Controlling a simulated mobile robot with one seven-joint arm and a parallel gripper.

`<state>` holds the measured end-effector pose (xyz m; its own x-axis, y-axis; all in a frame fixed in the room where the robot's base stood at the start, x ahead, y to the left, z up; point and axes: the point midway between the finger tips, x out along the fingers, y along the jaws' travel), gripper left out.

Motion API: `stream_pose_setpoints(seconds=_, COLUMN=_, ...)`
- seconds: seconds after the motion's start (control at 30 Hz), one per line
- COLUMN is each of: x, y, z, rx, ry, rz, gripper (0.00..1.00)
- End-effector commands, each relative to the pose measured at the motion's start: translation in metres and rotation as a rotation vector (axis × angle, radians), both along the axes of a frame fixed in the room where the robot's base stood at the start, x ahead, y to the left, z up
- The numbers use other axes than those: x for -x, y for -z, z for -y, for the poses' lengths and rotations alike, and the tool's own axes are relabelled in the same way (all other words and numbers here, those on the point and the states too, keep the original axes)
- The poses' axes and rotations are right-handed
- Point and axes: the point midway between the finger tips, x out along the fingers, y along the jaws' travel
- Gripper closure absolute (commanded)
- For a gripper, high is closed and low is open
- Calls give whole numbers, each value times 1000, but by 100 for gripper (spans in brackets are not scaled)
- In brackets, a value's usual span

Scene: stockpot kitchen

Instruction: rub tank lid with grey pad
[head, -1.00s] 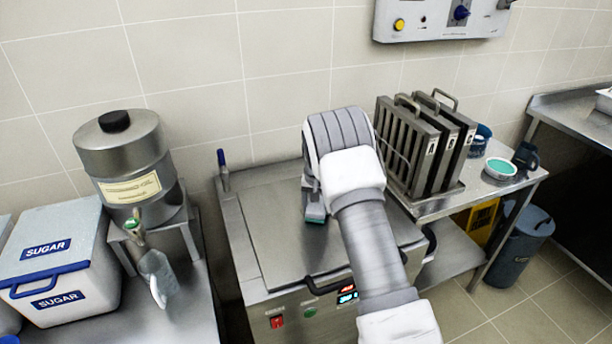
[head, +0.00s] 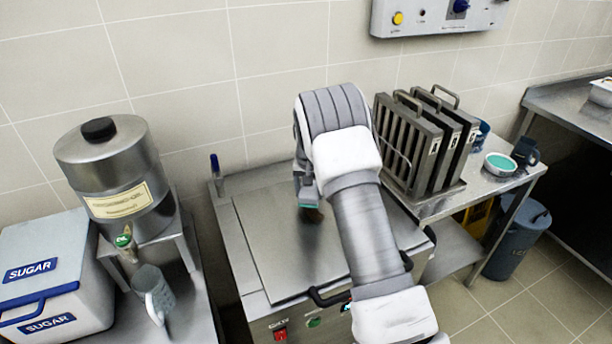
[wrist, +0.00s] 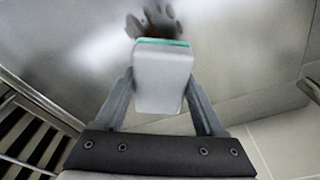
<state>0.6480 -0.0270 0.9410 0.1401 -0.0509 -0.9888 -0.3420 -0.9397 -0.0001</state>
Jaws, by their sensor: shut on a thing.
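The tank lid (head: 285,255) is a flat steel plate on top of the tank, shut down flat. My gripper (wrist: 160,88) is shut on the grey pad (wrist: 162,70), a pale block with a teal edge at its far end. In the head view the pad (head: 308,204) shows only in part below my gripper (head: 305,192), over the back part of the lid. A dark brown smudge (head: 313,215) lies on the lid beside the pad; it also shows in the wrist view (wrist: 155,20), just beyond the teal edge. I cannot tell whether the pad touches the lid.
A dark handle (head: 330,298) is at the tank's front edge. A rack of upright grey plates (head: 415,150) stands close on the right, with a teal-filled bowl (head: 500,165) beyond. A steel urn (head: 118,175) and sugar bin (head: 40,265) stand left.

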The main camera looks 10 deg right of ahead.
Motion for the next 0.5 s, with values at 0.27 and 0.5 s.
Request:
stream_pose_setpoints(seconds=0.27, x=2, y=-29, z=4, rx=0, ry=-1, rz=2, gripper=80)
stream_pose_setpoints(seconds=0.5, x=5, y=-46, z=6, rx=0, ry=-1, rz=1, gripper=80)
